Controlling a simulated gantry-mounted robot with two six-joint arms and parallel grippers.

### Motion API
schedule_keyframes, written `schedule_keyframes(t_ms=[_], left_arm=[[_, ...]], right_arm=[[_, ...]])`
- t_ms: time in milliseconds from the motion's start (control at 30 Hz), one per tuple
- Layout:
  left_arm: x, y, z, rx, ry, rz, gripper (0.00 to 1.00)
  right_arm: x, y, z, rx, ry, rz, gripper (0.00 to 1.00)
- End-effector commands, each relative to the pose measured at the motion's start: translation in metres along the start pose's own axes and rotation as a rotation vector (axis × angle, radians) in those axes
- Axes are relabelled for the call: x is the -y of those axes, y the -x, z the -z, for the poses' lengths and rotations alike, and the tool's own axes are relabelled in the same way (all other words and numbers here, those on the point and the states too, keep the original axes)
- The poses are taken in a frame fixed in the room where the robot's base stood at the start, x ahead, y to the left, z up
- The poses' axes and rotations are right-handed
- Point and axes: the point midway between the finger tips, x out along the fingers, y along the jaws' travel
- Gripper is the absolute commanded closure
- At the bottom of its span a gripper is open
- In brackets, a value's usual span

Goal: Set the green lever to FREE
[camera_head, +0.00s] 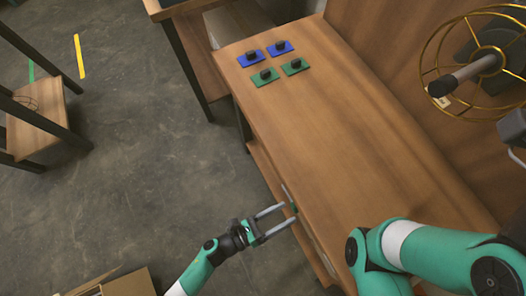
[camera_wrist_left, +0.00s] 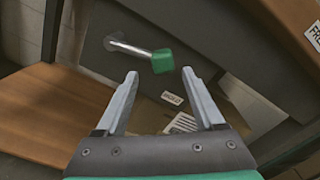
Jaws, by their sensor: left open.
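The green lever has a green block handle (camera_wrist_left: 163,60) on a metal rod that runs left to a pivot on a dark grey panel (camera_wrist_left: 215,35). In the left wrist view the rod points right and slightly down. A label, partly cut off and seeming to read FREE (camera_wrist_left: 315,36), is at the upper right. A small white label (camera_wrist_left: 172,98) sits below the handle, its text too small to read. My left gripper (camera_wrist_left: 160,76) is open and empty, its fingertips just short of the handle. In the head view my left gripper (camera_head: 284,213) reaches the bench side by the green handle (camera_head: 293,207). My right gripper does not show.
The wooden bench top (camera_head: 345,140) is mostly clear. Two blue plates (camera_head: 250,59) and two green plates (camera_head: 265,77) with dark knobs lie at its far end. A gold wire cage (camera_head: 428,68) stands at the right. A wooden shelf (camera_wrist_left: 50,118) is at the left wrist view's lower left.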

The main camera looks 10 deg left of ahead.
Motion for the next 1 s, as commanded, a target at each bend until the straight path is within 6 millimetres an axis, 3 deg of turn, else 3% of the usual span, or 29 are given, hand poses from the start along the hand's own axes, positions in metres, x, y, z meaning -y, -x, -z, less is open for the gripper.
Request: schedule_keyframes(t_ms=[133, 333, 667, 800, 1000], left_arm=[[0.001, 0.039, -0.004, 0.003, 0.001, -0.008, 0.3], [0.001, 0.063, -0.002, 0.003, -0.001, -0.002, 0.3], [0.001, 0.067, 0.0, 0.001, -0.001, 0.002, 0.3], [0.001, 0.067, -0.001, 0.001, -0.001, 0.002, 0.3], [0.001, 0.064, -0.008, 0.011, -0.007, 0.003, 0.3]], right_arm=[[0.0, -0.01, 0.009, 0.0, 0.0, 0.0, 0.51], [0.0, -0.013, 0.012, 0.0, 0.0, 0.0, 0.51], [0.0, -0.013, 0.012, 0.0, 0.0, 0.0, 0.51], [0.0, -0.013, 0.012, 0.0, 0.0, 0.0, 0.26], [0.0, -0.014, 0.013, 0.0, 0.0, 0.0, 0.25]])
